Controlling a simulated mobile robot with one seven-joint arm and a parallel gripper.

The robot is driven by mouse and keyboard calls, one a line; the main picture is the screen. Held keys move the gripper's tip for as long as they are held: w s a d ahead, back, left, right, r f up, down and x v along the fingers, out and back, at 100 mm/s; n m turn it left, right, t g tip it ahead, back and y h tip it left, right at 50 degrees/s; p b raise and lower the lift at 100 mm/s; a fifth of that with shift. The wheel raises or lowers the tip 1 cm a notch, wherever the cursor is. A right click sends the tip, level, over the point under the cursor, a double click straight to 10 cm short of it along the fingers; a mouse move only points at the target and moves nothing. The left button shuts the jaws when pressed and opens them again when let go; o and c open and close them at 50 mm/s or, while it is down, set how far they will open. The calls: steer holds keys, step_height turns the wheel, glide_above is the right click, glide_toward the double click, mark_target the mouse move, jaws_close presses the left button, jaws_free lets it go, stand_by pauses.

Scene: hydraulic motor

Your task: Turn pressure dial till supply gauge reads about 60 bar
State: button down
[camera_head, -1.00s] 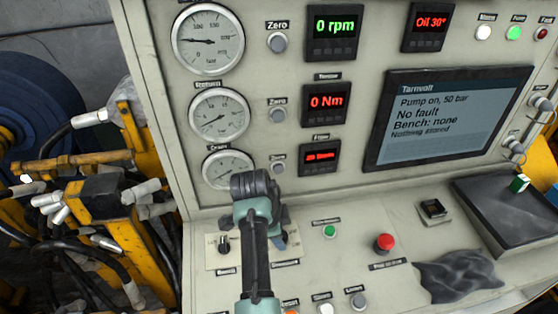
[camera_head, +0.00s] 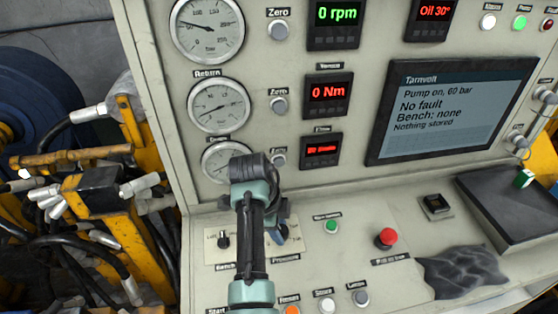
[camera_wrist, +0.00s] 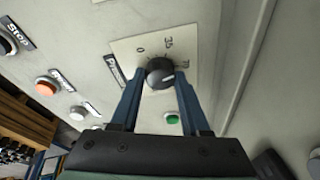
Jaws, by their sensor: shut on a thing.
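The pressure dial (camera_wrist: 160,72) is a dark round knob on a pale plate in the wrist view. The fingers of my gripper (camera_wrist: 160,85) are shut on its two sides. In the head view my gripper (camera_head: 275,230) is at the sloped desk by the "Pressure" label, and my arm hides the dial. The supply gauge (camera_head: 208,27) is the top round gauge at the upper left, partly cut by the frame edge. Its needle points left and slightly up. The screen (camera_head: 450,110) reads "Pump on, 60 bar", "No fault", "Bench: none" and "Nothing stored".
A bench selector knob (camera_head: 223,239) sits just left of my gripper. A green button (camera_head: 331,226) and a red mushroom button (camera_head: 386,238) are to the right. Orange (camera_head: 290,310), white (camera_head: 326,304) and grey buttons line the front. A dark cloth (camera_head: 462,272) lies at right.

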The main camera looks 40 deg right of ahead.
steer(key=shift+c, duration=1.9)
jaws_free()
steer(key=b+v, duration=0.1)
steer(key=v, duration=1.2)
steer(key=shift+b, duration=0.3)
